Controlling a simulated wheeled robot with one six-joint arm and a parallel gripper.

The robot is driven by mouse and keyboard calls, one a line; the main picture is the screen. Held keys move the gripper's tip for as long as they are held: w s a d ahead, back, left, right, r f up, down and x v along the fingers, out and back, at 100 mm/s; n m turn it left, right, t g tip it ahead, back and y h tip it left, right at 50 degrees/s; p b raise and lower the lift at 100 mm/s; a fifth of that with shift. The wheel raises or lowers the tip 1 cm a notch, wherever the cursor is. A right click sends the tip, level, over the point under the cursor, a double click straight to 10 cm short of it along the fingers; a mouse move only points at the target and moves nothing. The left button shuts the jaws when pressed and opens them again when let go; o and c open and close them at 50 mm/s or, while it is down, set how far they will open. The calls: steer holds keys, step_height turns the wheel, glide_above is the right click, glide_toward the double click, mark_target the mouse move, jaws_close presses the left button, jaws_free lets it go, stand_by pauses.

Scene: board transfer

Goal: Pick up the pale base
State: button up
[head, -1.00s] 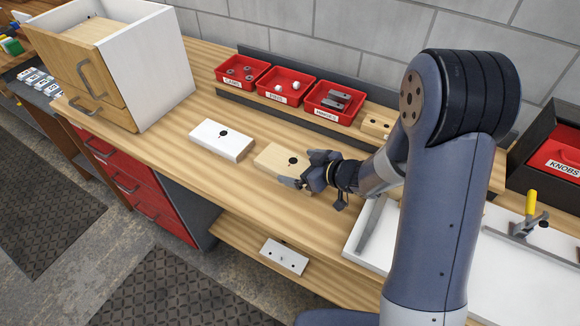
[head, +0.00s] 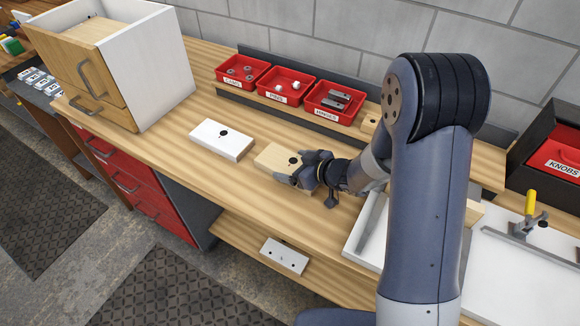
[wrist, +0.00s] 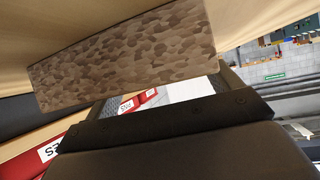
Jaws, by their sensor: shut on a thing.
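The pale base (head: 273,157) is a light wooden block with a dark round hole in its top, near the middle of the bench. My gripper (head: 294,180) is shut on its right-hand end. The fingers hide part of that end. The base looks level and at bench height; I cannot tell whether it is clear of the surface. In the wrist view, a wooden block face with a mottled brown grain (wrist: 125,58) fills the upper left, close to the dark gripper body.
A white block (head: 222,139) with a dark hole lies left of the base. Red bins (head: 283,98) stand behind. A white-and-wood drawer cabinet (head: 150,75) is at the left. A white tray (head: 363,236) and a yellow-handled clamp (head: 530,215) are at the right. Another white block (head: 284,256) lies on the lower shelf.

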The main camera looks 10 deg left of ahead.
steer(key=shift+c, duration=0.6)
steer(key=shift+r, duration=0.15)
